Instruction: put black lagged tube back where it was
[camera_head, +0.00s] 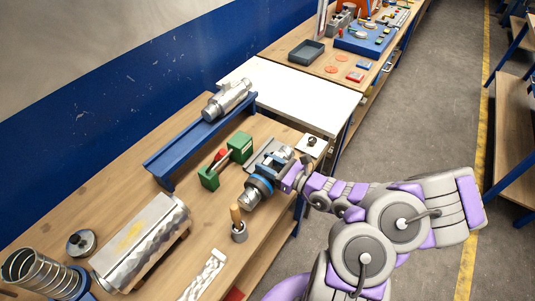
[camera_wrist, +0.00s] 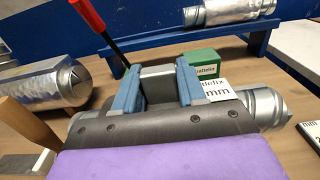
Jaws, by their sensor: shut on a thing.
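My purple wrist hides part of the tube.
Green blocks (camera_head: 240,148) with a red-handled rod stand behind the tube. A wooden-handled tool (camera_head: 237,219) stands in front. A blue trough (camera_head: 195,142) carries a silver duct (camera_head: 228,98). A silver lagged duct (camera_head: 139,242) lies left. The white bench top (camera_head: 290,92) beyond is clear.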

